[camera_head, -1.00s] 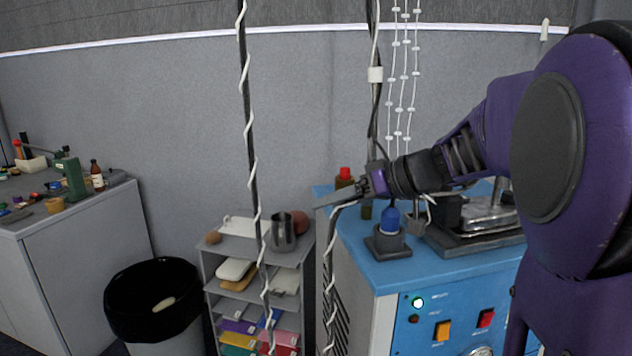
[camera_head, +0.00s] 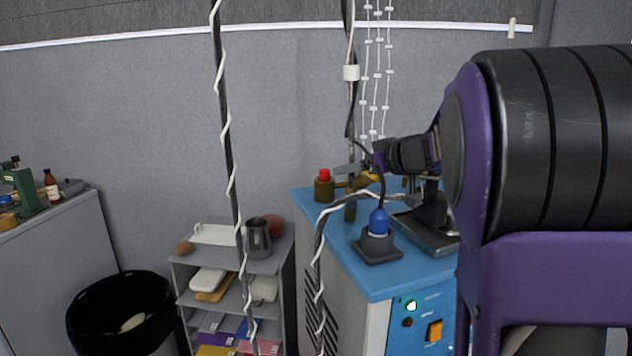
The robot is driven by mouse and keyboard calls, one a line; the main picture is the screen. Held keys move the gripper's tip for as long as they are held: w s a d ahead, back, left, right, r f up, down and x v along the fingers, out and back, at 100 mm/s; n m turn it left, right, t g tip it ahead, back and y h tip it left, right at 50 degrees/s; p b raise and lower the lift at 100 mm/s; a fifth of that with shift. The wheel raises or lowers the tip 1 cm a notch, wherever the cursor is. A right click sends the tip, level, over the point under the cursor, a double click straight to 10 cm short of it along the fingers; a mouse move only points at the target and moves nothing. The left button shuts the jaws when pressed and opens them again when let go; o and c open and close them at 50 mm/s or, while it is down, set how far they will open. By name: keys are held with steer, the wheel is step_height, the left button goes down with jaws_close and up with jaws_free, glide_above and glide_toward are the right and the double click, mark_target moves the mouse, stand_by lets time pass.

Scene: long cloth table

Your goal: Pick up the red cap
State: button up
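The red cap (camera_head: 324,174) sits on top of a short brown bottle (camera_head: 324,190) at the back left corner of the blue bench top. My gripper (camera_head: 347,171) is just to the right of the cap and bottle, its fingers pointing left toward them. A pale finger shows near the height of the cap. A gap appears between finger and cap, but depth is hard to judge. The fingers are small and partly behind a cable, so their opening is unclear. No held object is visible.
A blue-topped plug in a dark base (camera_head: 378,248) stands in front of my gripper on the blue bench top (camera_head: 350,270). A pole with a cable (camera_head: 349,100) rises close by. A grey shelf (camera_head: 190,258) and a black bin (camera_head: 75,318) are left.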

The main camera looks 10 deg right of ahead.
mark_target(327, 171)
steer(key=x, duration=0.5)
steer(key=p+x, duration=0.1)
steer(key=x, duration=0.4)
steer(key=shift+w+d+r, duration=0.15)
steer(key=shift+w+d, duration=0.05)
steer(key=shift+w, duration=0.05)
jaws_close()
